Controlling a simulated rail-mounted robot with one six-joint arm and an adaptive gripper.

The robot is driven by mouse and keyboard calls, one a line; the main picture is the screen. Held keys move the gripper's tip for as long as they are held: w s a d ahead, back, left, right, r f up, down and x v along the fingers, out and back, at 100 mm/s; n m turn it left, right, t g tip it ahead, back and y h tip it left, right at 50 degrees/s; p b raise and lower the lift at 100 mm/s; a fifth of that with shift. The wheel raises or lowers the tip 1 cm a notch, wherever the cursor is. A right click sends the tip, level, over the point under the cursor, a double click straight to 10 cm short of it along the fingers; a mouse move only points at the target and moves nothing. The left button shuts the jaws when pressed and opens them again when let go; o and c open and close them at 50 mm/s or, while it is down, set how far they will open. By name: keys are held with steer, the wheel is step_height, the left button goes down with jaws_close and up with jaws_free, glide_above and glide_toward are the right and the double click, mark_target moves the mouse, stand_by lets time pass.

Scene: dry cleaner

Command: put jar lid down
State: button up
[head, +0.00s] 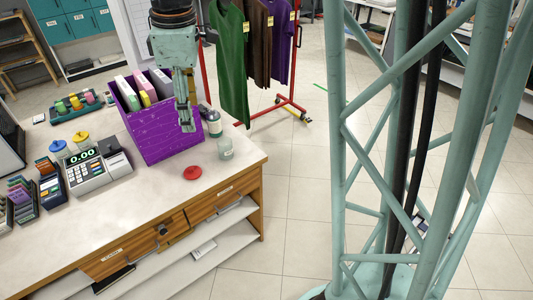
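A round red jar lid (193,173) lies flat on the pale counter (170,215), near its front right part. A small clear jar (225,148) stands behind and to the right of the lid, apart from it, with no lid visible on it. My gripper (187,126) points down above and behind the lid, in front of the purple box. It is apart from the lid. Its fingers show nearly edge-on, so the gap between them is unclear. I see nothing held in it.
A purple box (165,140) with binders stands behind the lid. A pale green canister (214,124) is beside it. A cash register (90,170) and card racks stand at the left. The counter in front of the lid is clear. Garments (232,65) hang behind.

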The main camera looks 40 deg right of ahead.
steer(key=s+r+m+t, duration=0.1)
steer(key=s+r+m, duration=0.2)
steer(key=s+r, duration=0.35)
steer(key=s+r+m, duration=0.3)
steer(key=s, duration=0.7)
steer(key=s+m+t, duration=0.1)
steer(key=s+m, duration=0.5)
steer(key=s, duration=1.2)
steer(key=shift+s, duration=0.2)
steer(key=shift+s+r+m, duration=0.1)
steer(key=shift+m, duration=0.2)
step_height(320, 180, down, 12)
steer(key=b, duration=1.1)
steer(key=shift+r+b, duration=0.2)
steer(key=shift+b, duration=0.2)
steer(key=shift+r, duration=0.1)
